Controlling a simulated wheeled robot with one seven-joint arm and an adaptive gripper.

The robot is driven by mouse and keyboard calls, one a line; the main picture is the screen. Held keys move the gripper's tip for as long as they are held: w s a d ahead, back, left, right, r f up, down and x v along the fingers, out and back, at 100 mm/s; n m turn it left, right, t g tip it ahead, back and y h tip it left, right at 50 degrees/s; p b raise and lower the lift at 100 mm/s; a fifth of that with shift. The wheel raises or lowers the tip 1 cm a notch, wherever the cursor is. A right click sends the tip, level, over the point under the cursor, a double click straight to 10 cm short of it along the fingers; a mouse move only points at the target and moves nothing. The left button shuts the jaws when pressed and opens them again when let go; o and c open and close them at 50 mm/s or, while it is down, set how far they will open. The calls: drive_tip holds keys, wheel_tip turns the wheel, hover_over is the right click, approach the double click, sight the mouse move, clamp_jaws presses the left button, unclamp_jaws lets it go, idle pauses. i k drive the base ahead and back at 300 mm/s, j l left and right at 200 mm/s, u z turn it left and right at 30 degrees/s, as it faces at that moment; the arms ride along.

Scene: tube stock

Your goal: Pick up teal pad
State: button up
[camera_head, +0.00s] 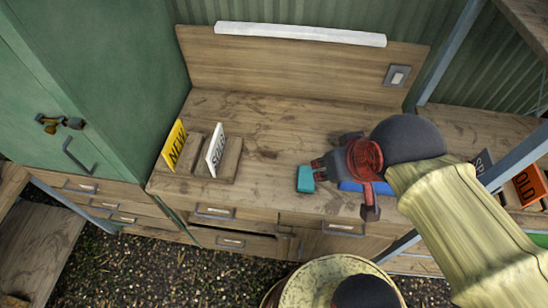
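The teal pad (305,180) is a small block lying on the wooden workbench top (280,135), near its front edge. My gripper (319,169) comes in from the right, low over the bench, with its dark fingertips right at the pad's right side. I cannot tell whether they touch the pad or only overlap it in this view. The gap between the fingers is too small and dark to read. My arm covers the bench to the right of the gripper.
A blue object (350,186) lies partly hidden under my gripper. A yellow sign (174,146) and a white sign (216,150) stand by wooden holders at the bench's left. An orange sign (528,185) stands at the right. The bench's middle and back are clear.

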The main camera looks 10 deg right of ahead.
sight(306, 184)
drive_tip(key=i+j+z, duration=0.1)
drive_tip(key=j+z, duration=0.25)
drive_tip(key=j, duration=0.3)
drive_tip(key=j+z, duration=0.4)
drive_tip(key=j, duration=0.25)
